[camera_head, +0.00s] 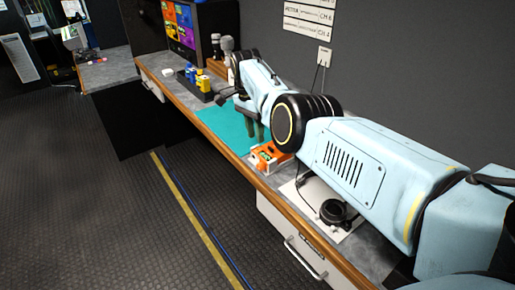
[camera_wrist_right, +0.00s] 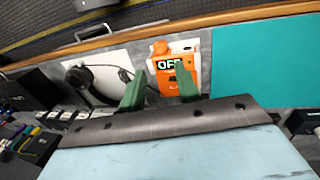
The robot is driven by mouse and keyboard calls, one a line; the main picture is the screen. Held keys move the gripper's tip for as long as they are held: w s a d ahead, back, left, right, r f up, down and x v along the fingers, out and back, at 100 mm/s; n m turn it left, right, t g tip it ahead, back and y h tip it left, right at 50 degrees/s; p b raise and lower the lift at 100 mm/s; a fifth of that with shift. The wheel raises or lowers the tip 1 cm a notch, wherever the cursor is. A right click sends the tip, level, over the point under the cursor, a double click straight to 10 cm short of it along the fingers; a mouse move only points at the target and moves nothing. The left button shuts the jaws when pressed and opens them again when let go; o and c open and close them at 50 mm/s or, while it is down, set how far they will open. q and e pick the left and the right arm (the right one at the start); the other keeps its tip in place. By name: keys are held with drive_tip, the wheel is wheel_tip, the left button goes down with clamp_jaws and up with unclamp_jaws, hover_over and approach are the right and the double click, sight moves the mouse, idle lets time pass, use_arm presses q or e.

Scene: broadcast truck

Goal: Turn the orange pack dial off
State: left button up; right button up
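The orange pack (camera_head: 268,157) lies on the counter near its front edge, partly hidden by my right arm in the head view. In the right wrist view the orange pack (camera_wrist_right: 171,84) shows a label reading OFF and a round orange knob (camera_wrist_right: 159,48) at its far end. My right gripper (camera_head: 254,140) hangs over the counter beside the pack. In the right wrist view its two green fingers (camera_wrist_right: 160,72) are spread apart, with the pack showing between and beyond them. Nothing is seen between them that they grip. My left gripper is not in view.
A teal mat (camera_head: 222,124) lies beside the pack. Black headphones (camera_head: 336,212) lie on a white sheet on the other side. A tray with yellow and blue items (camera_head: 203,83), a microphone (camera_head: 227,44) and a monitor (camera_head: 181,30) stand farther along. The floor aisle is clear.

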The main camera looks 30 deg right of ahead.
drive_tip(key=shift+w+r, duration=0.15)
drive_tip(key=shift+r, duration=0.55)
drive_tip(key=shift+w+r, duration=0.1)
drive_tip(key=shift+r, duration=0.6)
